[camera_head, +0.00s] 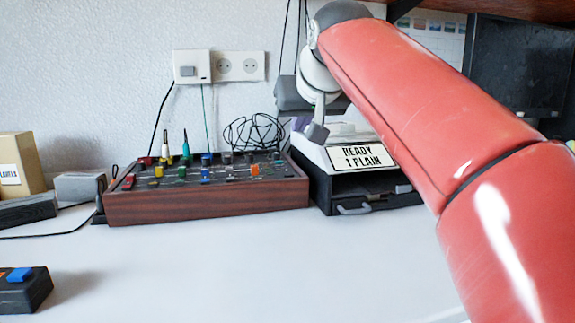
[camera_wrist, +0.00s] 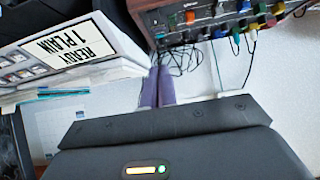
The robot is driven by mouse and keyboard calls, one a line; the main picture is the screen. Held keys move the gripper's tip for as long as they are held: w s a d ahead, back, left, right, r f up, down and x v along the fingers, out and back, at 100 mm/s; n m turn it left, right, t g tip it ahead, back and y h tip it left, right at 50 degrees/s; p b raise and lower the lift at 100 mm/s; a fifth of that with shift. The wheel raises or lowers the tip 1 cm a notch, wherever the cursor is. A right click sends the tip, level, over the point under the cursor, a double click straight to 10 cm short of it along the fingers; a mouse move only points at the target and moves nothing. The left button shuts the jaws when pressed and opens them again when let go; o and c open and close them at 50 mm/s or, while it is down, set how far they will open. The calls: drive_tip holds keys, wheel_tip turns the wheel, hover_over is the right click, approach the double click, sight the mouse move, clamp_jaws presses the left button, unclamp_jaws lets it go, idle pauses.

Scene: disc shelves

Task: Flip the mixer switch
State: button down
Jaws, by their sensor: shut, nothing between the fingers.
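The mixer (camera_head: 210,204) is a wood-sided box with a dark top covered in coloured knobs and plugs. It stands on the white table, left of centre in the head view, and shows at the upper right of the wrist view (camera_wrist: 170,16). A red switch-like piece (camera_head: 128,182) sits at its left end; which way it is set is too small to tell. My gripper (camera_head: 316,132) hangs above and behind the mixer's right end, apart from it. In the wrist view, my two purplish fingers (camera_wrist: 157,88) are together, with nothing between them.
A black tray unit with a "READY 1 PLAIN" sign (camera_head: 361,156) stands right of the mixer. Tangled black cables (camera_head: 254,132) lie behind it. A wall switch (camera_head: 190,68) is above. A box with a blue button (camera_head: 20,274) is at front left.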

drive_tip(key=b, duration=0.2)
hover_over(288, 173)
drive_tip(key=s, duration=0.1)
drive_tip(key=f, duration=0.6)
drive_tip(key=shift+s+d+f, duration=0.1)
drive_tip(key=shift+s+d, duration=0.05)
drive_tip(key=shift+d, duration=0.05)
drive_tip(key=shift+w+f+b, duration=0.2)
drive_tip(key=shift+f+b, duration=0.25)
drive_tip(key=shift+f, duration=0.8)
drive_tip(key=shift+w+f, duration=0.1)
drive_tip(key=shift+f, duration=0.55)
drive_tip(key=shift+a+r, duration=0.1)
drive_tip(key=shift+r, duration=0.05)
drive_tip(key=shift+w+p, duration=0.1)
drive_tip(key=shift+p, duration=0.65)
drive_tip(key=shift+f+g, duration=0.3)
drive_tip(key=shift+f, duration=0.05)
drive_tip(key=shift+w+r, duration=0.1)
drive_tip(key=shift+w, duration=0.05)
